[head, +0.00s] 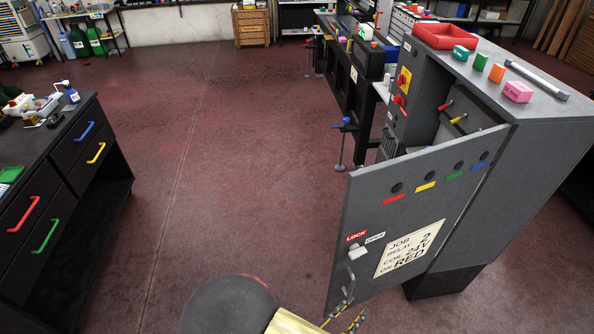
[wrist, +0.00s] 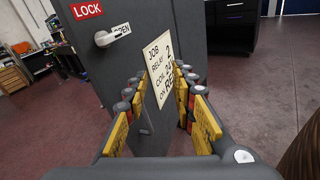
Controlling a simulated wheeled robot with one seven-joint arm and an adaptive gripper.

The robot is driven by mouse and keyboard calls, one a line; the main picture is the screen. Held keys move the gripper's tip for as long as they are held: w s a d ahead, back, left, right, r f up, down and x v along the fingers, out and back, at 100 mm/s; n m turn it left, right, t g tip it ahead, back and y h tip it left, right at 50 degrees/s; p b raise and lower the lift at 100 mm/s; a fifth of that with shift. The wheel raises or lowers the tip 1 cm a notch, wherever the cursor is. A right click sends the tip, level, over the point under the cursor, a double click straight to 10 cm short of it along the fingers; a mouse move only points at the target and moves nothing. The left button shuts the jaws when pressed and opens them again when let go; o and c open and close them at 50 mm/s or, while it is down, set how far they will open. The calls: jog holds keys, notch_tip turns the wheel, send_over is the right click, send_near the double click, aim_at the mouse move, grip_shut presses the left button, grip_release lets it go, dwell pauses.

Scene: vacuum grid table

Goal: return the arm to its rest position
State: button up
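My gripper (head: 350,304) is at the bottom of the head view, in front of the lower part of a grey cabinet door (head: 420,187). In the wrist view my gripper (wrist: 160,88) has its yellow-padded fingers apart with nothing between them. The door panel shows beyond the fingers, and I cannot tell whether they touch it. My forearm (head: 229,305) shows as a dark round link at the bottom. The door stands swung open, with a pale handle (head: 356,251) beside LOCK and OPEN labels and a job sign (head: 409,249).
The cabinet (head: 530,165) stands at the right with a red tray (head: 447,37), small coloured blocks and a grey bar on top. A dark drawer bench (head: 75,170) with coloured handles is at the left. Open red floor (head: 230,150) lies between them.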

jog(key=s+d+r+m+g+y, duration=0.35)
jog(key=d+r+m+g, duration=0.25)
jog(key=r+m+g, duration=0.7)
notch_tip(320, 180, up, 15)
jog(key=a+m+t+y, duration=0.1)
jog(key=m+t+y, duration=0.5)
jog(key=m, duration=0.6)
jog(key=shift+s+a+f+t+y, duration=0.15)
jog(key=shift+s+t+y, duration=0.15)
jog(key=shift+y, duration=0.95)
jog(key=shift+w, duration=0.1)
